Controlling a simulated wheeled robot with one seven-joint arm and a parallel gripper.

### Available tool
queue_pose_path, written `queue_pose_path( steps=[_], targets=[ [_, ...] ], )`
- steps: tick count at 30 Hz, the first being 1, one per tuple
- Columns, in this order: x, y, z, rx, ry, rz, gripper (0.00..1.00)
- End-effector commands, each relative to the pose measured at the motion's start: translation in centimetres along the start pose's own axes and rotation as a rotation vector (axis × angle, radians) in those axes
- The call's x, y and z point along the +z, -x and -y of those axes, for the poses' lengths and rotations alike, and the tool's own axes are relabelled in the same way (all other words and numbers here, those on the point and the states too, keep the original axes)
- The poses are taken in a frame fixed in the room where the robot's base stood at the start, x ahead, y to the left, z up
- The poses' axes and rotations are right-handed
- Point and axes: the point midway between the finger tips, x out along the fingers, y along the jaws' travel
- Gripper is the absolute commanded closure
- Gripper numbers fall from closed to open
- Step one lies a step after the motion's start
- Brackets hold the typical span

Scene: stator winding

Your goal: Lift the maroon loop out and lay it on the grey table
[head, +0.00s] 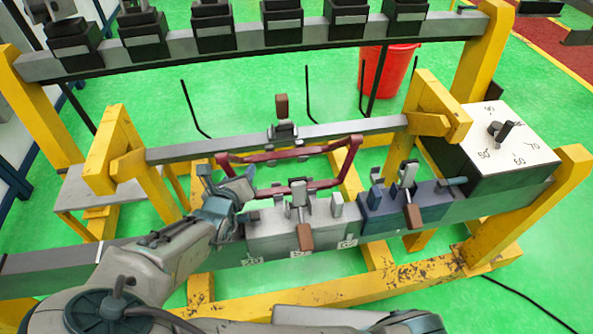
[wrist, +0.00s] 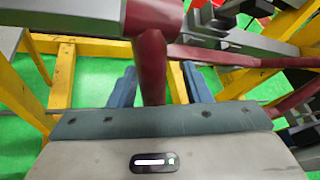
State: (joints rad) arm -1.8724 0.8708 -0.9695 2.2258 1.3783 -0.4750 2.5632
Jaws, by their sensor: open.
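The maroon loop (head: 290,153) is a long bent frame. Its far side runs along the clamp on the rear beam, and its near side runs along the top of the light grey clamp block. My gripper (head: 240,188) is at the loop's left end. In the wrist view my gripper (wrist: 160,86) has its two blue-grey fingers apart, with a maroon bar of the loop (wrist: 151,65) between them. I see a gap on each side of the bar. The grey table (head: 85,188) is at the left, with its top bare.
The light grey clamp block (head: 275,238) and a dark blue one (head: 385,208) sit on the front beam with upright levers. The rear beam (head: 350,128) carries another clamp (head: 284,130). A dial box (head: 500,140) stands at right. Yellow frame posts surround the work area.

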Motion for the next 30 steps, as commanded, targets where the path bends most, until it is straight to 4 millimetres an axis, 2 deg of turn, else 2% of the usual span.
queue_pose_path(
  steps=[4,5,9,22,30],
  targets=[
    [0.0,0.0,0.0,0.001,0.000,0.000,0.56],
    [0.0,0.0,0.0,0.000,0.000,0.000,0.61],
    [0.0,-0.1,0.0,-0.001,-0.001,-0.001,1.00],
    [0.4,0.1,0.3,-0.003,-0.002,-0.001,1.00],
    [2.8,0.7,1.9,-0.011,-0.008,-0.005,1.00]
  ],
)
